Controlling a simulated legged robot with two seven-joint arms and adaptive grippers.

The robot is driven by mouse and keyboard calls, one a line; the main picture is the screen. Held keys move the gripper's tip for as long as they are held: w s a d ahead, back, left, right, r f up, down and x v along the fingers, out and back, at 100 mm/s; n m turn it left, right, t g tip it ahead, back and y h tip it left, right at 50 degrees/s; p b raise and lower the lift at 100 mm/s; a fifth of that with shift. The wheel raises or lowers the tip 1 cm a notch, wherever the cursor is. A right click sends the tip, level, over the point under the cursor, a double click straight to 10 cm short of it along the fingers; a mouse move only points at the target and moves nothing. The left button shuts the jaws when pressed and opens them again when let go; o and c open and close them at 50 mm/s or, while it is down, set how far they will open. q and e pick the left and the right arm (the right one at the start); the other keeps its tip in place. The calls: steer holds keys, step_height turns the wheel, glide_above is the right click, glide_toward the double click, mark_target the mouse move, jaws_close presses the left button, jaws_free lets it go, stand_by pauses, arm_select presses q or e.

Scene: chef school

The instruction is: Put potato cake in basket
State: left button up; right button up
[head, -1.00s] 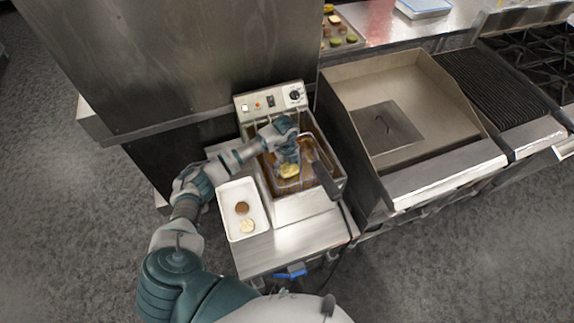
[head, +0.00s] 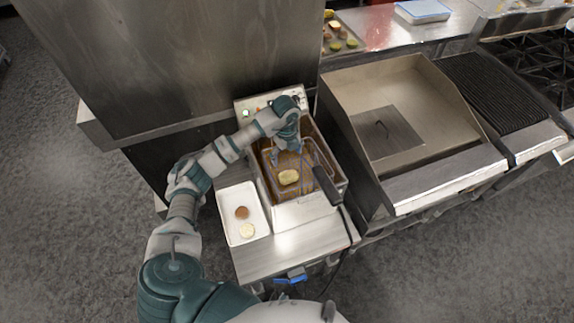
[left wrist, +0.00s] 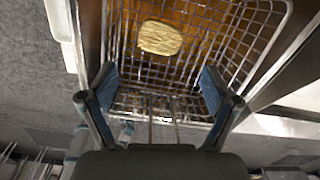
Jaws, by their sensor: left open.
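A pale yellow potato cake (head: 288,177) lies in the wire fryer basket (head: 262,187), which sits in the fryer with brown oil below. The cake also shows in the left wrist view (left wrist: 160,38), resting on the mesh of the basket (left wrist: 207,60). My left gripper (head: 297,147) is over the back part of the basket, apart from the cake. In the left wrist view my left gripper (left wrist: 157,92) has its fingers wide apart with nothing between them. My right gripper is not in view.
A white tray (head: 233,197) left of the fryer holds a brown patty (head: 241,212) and another pale cake (head: 247,230). The basket's dark handle (head: 327,187) sticks out to the front right. A griddle (head: 345,93) stands to the right. The steel counter in front (head: 290,245) is clear.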

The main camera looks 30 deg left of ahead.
arm_select(q)
step_height(320, 180, up, 4)
steer(key=shift+f, duration=0.2)
steer(key=shift+f, duration=0.1)
stand_by(0.4)
